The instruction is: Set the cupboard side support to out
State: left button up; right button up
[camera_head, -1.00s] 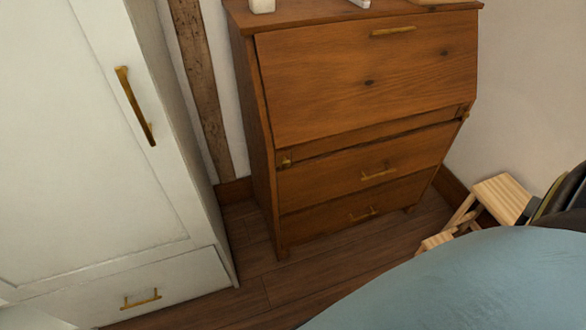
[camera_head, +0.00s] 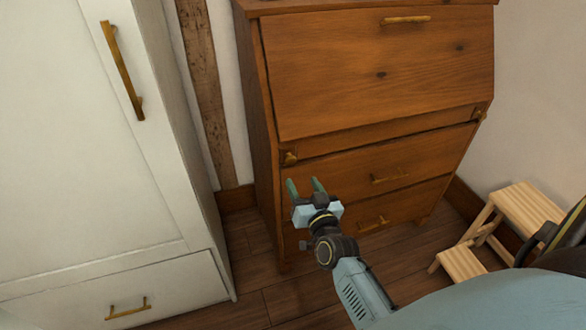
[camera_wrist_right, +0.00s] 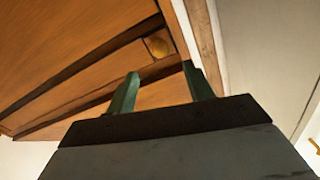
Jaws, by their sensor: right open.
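The wooden cupboard (camera_head: 375,75) has a sloping front panel, shut, with drawers below. Under the panel's lower left corner is a small side support with a brass knob (camera_head: 289,158); its front looks about flush with the cupboard. A matching knob (camera_head: 478,114) sits at the right corner. My right gripper (camera_head: 306,185) is open and empty, a little below the left knob in the head view, fingers pointing up toward it. My left gripper is out of view.
A white wardrobe (camera_head: 80,140) with brass handles stands at the left, with a narrow gap of floor between. A wooden step stool (camera_head: 520,215) stands at the right by the wall. Dark floorboards (camera_head: 270,305) lie in front of the cupboard.

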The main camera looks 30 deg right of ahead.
aim_at(292, 162)
jog(key=b+x, duration=0.2)
jog(key=x, duration=0.5)
jog(key=shift+w+f, duration=0.1)
jog(key=shift+w, duration=0.05)
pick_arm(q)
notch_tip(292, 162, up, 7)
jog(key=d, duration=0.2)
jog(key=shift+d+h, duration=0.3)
pick_arm(e)
jog(key=shift+w+d, duration=0.15)
jog(key=shift+w, duration=0.5)
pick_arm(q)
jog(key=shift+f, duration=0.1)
pick_arm(e)
grip_shut()
